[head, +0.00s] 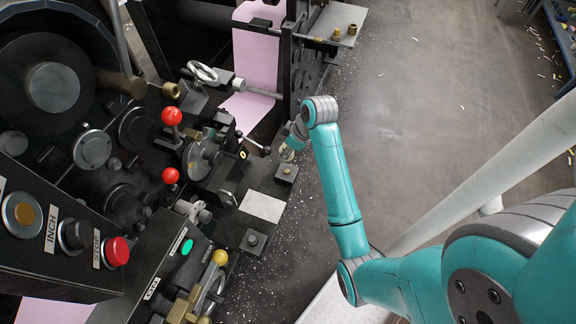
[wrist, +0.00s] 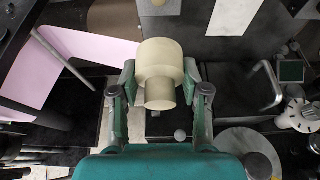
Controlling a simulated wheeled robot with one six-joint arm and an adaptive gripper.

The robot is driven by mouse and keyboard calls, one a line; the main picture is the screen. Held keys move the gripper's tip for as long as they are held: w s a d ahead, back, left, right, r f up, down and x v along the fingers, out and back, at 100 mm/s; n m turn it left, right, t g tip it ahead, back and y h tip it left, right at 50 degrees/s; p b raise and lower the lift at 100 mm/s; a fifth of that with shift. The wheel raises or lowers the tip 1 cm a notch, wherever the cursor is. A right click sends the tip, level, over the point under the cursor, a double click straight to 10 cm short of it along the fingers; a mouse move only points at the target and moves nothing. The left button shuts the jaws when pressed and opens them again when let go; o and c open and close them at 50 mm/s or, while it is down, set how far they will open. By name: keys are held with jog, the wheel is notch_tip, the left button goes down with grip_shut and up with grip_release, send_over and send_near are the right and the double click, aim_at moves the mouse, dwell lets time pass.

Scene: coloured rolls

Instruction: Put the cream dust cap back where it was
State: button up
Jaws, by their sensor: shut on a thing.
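The cream dust cap (wrist: 160,62) is a stepped round piece, with a wide part and a narrower part, between the two fingers of my gripper (wrist: 160,84) in the wrist view. The fingers touch it on both sides. In the head view my gripper (head: 289,150) is at the machine's right edge, just above a small black block (head: 286,173) with a round stud. The cap is small and partly hidden by my gripper there. I cannot tell whether the cap touches anything below it.
A second black block (head: 253,241) and a pale plate (head: 262,206) lie nearer. Red-knobbed levers (head: 172,116) and a handwheel (head: 203,73) stand to the left. Pink web (head: 257,60) runs behind. The floor (head: 430,110) to the right is open, with scattered scraps.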

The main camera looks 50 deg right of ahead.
send_near(284, 170)
jog(key=x, duration=0.5)
jog(key=shift+w+a, duration=0.25)
jog(key=shift+a, duration=0.05)
jog(key=shift+f, duration=0.6)
jog(key=o, duration=1)
